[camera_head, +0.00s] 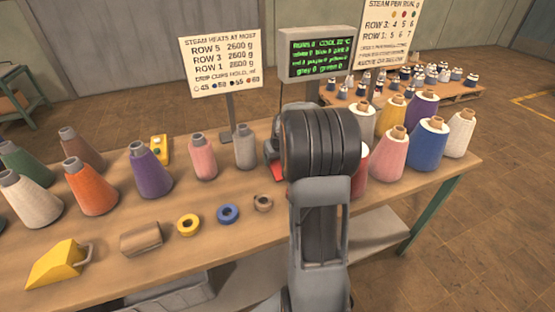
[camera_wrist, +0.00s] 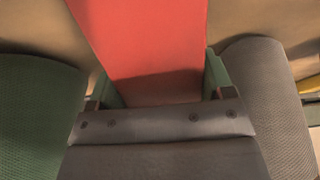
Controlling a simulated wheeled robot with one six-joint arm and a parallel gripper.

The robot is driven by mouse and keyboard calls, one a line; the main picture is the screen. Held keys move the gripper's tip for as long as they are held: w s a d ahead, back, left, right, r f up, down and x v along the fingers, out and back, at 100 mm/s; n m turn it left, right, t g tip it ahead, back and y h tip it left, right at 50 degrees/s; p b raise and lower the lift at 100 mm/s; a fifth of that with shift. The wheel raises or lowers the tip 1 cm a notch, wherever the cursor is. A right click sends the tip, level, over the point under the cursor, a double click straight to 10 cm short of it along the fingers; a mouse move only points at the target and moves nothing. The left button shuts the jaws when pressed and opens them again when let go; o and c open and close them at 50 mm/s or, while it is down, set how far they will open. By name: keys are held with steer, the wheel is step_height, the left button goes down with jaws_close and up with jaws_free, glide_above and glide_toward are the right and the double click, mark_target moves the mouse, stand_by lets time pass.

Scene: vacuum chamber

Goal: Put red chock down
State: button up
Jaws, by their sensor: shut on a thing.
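The red chock (camera_wrist: 150,40) fills the top middle of the wrist view, between the two green-padded fingers of my gripper (camera_wrist: 162,86). My gripper is shut on it. In the head view a small part of the red chock (camera_head: 277,172) shows just left of my arm, over the table and close to the grey cone (camera_head: 245,147). My arm hides most of the gripper and chock there. I cannot tell whether the chock touches the tabletop.
The wooden table (camera_head: 110,225) holds coloured yarn cones on both sides of my arm. In the wrist view a green cone (camera_wrist: 38,115) and a grey cone (camera_wrist: 265,95) flank my gripper. A yellow wedge (camera_head: 58,263), brown block (camera_head: 141,238) and rings (camera_head: 228,214) lie along the front.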

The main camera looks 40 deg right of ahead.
step_height(320, 180, up, 3)
steer(key=shift+f, duration=0.15)
steer(key=s+r, duration=0.1)
steer(key=s+a+r, duration=0.1)
steer(key=s+r, duration=0.1)
steer(key=s+a+r, duration=0.1)
steer(key=r, duration=0.1)
steer(key=shift+s+r, duration=0.2)
steer(key=shift+r, duration=0.05)
steer(key=s+a+r, duration=0.4)
steer(key=s, duration=0.4)
steer(key=shift+s, duration=0.15)
